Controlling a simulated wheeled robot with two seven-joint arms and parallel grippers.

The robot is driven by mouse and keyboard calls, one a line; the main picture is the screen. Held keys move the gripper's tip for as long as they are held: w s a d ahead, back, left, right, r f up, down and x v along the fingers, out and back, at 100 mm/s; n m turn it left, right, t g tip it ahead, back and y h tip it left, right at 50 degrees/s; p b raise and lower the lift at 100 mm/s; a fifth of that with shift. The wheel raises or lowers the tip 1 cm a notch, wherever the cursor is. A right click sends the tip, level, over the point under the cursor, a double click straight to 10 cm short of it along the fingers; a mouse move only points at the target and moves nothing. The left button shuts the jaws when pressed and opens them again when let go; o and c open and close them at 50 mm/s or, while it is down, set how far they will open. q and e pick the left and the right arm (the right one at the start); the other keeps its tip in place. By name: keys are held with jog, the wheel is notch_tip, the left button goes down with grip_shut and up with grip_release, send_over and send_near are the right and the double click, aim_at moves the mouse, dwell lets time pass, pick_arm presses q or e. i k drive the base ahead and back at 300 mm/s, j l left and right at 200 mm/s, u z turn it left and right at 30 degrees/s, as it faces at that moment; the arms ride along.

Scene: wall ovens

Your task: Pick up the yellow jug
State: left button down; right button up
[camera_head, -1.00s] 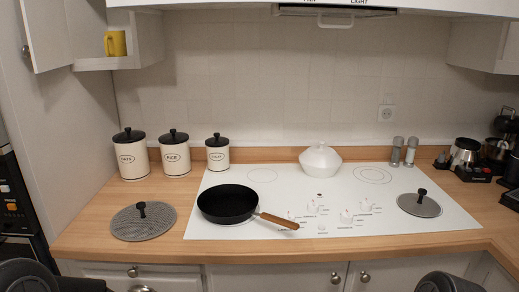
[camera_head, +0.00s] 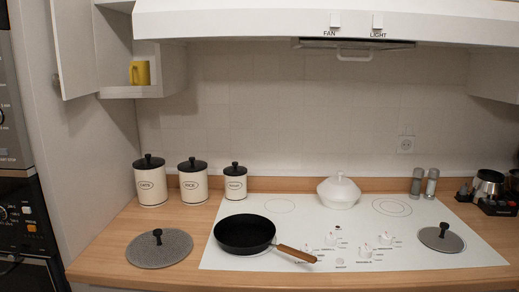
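The yellow jug (camera_head: 140,73) stands on the bottom shelf of the open wall cupboard (camera_head: 128,91) at the upper left. Its handle faces left. The open cupboard door is to the left of it. Neither of my grippers shows in the head view now, so their state is hidden.
Three white canisters with black lids (camera_head: 194,181) stand at the back left of the counter. A black pan (camera_head: 245,233) and a white lidded pot (camera_head: 338,191) are on the white cooktop. A grey lid (camera_head: 159,249) lies front left. The hood (camera_head: 250,20) juts out above.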

aim_at(139, 75)
jog(key=j, duration=1)
jog(key=i+j, duration=0.15)
jog(key=j, duration=1.85)
jog(key=i+u, duration=0.05)
